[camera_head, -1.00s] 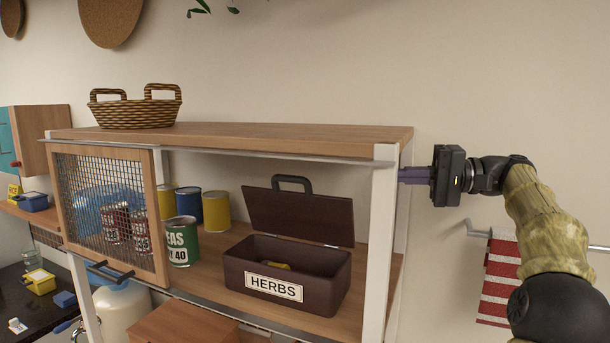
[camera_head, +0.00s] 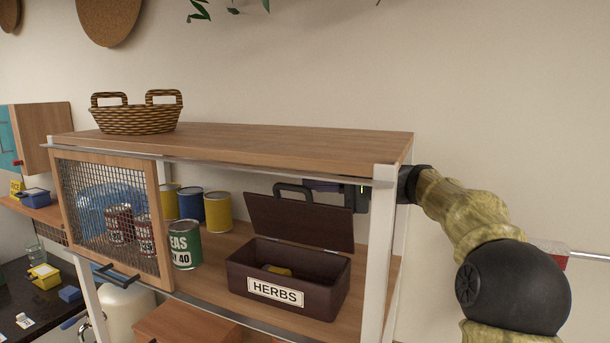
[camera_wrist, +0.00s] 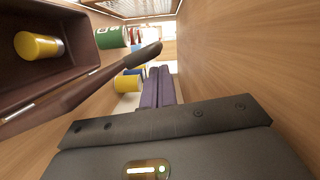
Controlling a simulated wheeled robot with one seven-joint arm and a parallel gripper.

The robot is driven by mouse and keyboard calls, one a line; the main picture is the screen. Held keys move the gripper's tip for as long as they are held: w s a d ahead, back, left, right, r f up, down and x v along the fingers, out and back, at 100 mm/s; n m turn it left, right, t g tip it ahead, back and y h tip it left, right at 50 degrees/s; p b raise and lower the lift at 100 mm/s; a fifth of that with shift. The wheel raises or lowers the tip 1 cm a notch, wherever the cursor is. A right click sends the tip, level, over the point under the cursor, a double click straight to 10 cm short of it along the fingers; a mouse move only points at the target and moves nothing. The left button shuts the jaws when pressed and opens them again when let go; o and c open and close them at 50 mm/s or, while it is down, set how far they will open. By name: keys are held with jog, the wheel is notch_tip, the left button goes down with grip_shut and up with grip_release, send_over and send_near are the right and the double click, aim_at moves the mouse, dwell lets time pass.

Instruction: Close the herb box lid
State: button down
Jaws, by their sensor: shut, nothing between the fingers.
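The herb box (camera_head: 288,290) is dark brown with a white "HERBS" label and sits on the shelf. Its lid (camera_head: 300,220) stands open, tilted back, with a handle (camera_head: 292,190) on its upper edge. A yellow item lies inside the box; in the wrist view it is a yellow cylinder (camera_wrist: 38,46). My gripper (camera_head: 308,186) reaches in from the right, past the shelf post, and is behind the lid near the handle. In the wrist view its purple fingers (camera_wrist: 160,88) are together and empty, with the lid's edge (camera_wrist: 95,88) to their left. Contact with the lid cannot be told.
A white post (camera_head: 379,250) stands right of the box, with my arm passing behind it. The shelf top (camera_head: 240,140) is close above my gripper. Several cans, including a green one (camera_head: 185,245), stand left of the box. A mesh door (camera_head: 110,215) is further left.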

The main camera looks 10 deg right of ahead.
jog(key=shift+x, duration=1.3)
jog(key=shift+s+f, duration=0.15)
